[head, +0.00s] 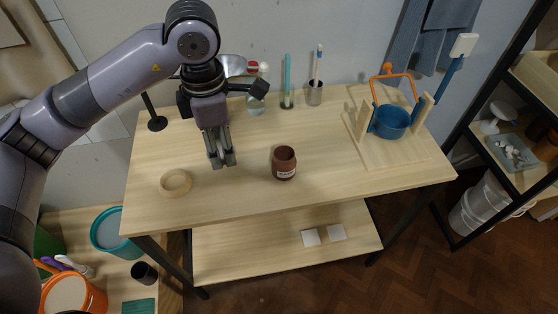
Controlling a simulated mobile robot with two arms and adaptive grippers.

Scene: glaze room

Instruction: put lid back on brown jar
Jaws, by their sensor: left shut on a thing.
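The brown jar (285,163) stands upright on the wooden table, right of centre, with a pale label on its front. Its top shows a dark opening with no lid on it. My left gripper (222,161) points down over the table, to the left of the jar and apart from it. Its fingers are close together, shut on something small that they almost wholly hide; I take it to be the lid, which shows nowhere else. My right gripper is not in view.
A pale round ring or shallow dish (176,183) lies left of my gripper on the table (330,190). Brush holders, a bottle and a blue pot (391,121) on a wooden stand line the back. The tabletop around the jar is clear.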

